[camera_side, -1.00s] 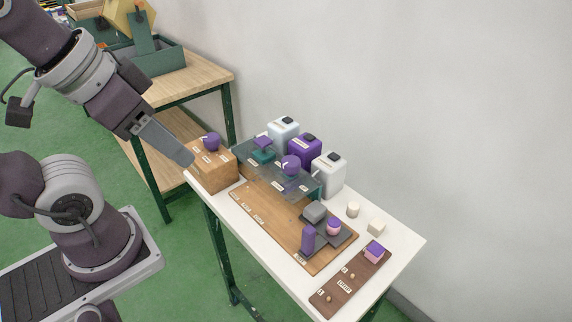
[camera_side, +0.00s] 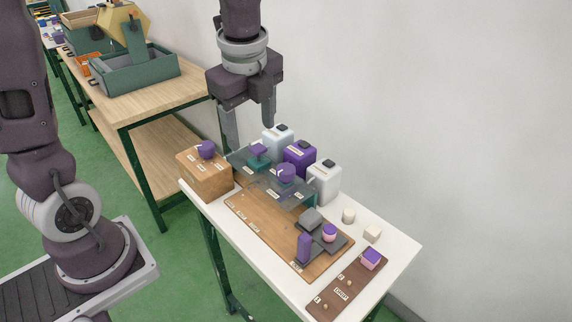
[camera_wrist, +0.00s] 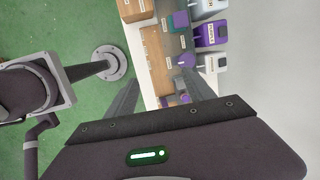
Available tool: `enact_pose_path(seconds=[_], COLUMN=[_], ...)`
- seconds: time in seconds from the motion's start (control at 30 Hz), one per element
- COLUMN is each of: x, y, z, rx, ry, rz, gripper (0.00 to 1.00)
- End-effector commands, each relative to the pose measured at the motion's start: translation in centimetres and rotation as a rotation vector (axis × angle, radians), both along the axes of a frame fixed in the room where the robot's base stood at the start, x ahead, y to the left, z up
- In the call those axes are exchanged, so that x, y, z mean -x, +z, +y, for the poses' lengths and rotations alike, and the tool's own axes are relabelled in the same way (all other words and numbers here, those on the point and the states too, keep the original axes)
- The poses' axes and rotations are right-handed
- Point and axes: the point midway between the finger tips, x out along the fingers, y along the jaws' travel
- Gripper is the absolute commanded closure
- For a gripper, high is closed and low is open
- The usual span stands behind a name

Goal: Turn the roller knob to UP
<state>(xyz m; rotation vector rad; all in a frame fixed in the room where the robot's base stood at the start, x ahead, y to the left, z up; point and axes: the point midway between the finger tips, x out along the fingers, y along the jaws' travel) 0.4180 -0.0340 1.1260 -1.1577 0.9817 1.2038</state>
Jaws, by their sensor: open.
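One purple knob (camera_side: 206,149) with a white mark stands on a wooden box (camera_side: 203,182) at the table's far left end. Another purple knob (camera_side: 285,173) stands on a dark see-through panel (camera_side: 266,187); it also shows in the wrist view (camera_wrist: 186,61). Small white labels lie near both knobs, too small to read, so I cannot tell which is the roller knob or its setting. My gripper (camera_side: 250,140) points down, open and empty, above the panel's back left part, apart from both knobs. Its fingers also show in the wrist view (camera_wrist: 160,84).
A teal block with a purple top (camera_side: 258,151) is close below my gripper. White and purple jugs (camera_side: 299,157) stand behind the panel. A wooden board (camera_side: 262,230), an upright purple piece (camera_side: 304,247) and cream blocks (camera_side: 372,233) lie nearer. A second bench (camera_side: 150,98) stands left.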

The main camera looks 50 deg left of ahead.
Motion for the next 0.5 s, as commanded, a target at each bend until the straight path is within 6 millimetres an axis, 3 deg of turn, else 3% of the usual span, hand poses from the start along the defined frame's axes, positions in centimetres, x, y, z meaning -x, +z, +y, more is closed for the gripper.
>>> enact_pose_path(seconds=[0.03, 0.1, 0.2, 0.33, 0.5], x=[-2.4, -5.0, -7.4, -8.7, -8.6], y=[-1.8, -3.8, -5.8, -7.2, -10.2], z=[0.1, 0.2, 0.3, 0.4, 0.4], rx=[0.012, 0.04, 0.083, 0.11, 0.112], ry=[-0.179, -0.423, -0.661, -0.794, -0.808], rz=[0.073, 0.139, 0.179, 0.189, 0.193], gripper=[0.38, 0.38, 0.38, 0.38, 0.38])
